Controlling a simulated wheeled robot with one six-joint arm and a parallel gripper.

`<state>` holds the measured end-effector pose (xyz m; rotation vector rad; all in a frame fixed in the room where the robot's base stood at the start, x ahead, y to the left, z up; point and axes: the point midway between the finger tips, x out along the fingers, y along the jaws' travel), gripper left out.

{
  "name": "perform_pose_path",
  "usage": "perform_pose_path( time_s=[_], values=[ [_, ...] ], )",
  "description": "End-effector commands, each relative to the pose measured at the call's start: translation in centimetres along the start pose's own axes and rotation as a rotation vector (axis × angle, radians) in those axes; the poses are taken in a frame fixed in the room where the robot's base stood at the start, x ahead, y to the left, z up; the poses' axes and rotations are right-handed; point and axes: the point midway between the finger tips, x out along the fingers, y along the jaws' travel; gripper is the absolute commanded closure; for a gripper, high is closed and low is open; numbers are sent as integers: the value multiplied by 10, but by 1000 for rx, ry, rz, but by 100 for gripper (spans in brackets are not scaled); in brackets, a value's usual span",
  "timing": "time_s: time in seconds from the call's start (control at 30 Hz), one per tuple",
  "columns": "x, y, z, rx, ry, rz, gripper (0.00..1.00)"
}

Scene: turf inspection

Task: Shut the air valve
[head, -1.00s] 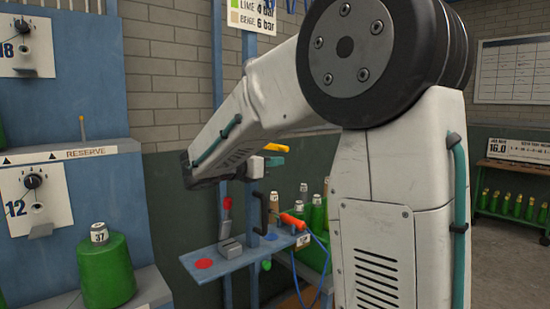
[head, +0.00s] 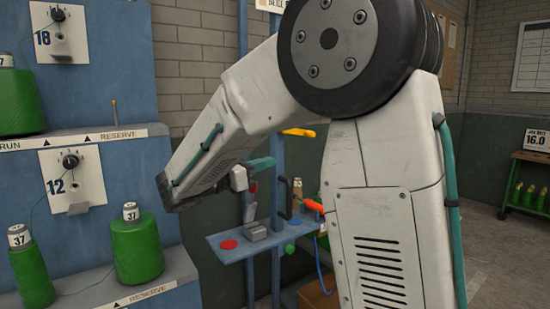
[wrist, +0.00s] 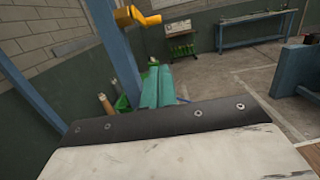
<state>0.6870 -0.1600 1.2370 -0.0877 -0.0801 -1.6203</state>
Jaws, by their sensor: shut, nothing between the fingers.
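A yellow lever handle (head: 298,132), which looks like the air valve, sits high on the blue post, partly behind my arm in the head view. In the wrist view the yellow handle (wrist: 135,17) is at the top, beyond and left of my fingers. My gripper (wrist: 156,72) has its two teal fingers together with nothing between them. In the head view my gripper (head: 262,164) shows beside my forearm, below the yellow handle in the picture and apart from it.
A blue shelf (head: 232,252) on the post carries a red-handled lever (head: 251,205), a red disc (head: 229,244), a black handle (head: 284,190) and an orange-handled item (head: 314,206). Green spools (head: 136,250) stand on the blue rack at left. Open floor (wrist: 220,85) lies to the right.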

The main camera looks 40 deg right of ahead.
Motion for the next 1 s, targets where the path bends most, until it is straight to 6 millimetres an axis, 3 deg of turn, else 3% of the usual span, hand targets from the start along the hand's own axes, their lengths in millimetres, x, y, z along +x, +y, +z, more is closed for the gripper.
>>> perform_pose_path(
  time_s=[0.47,0.7,1.0],
  values=[
    [96,-1,1,-1,1,-5,100],
    [115,0,24,0,2,-1,100],
    [119,0,28,-2,2,0,100]
  ],
)
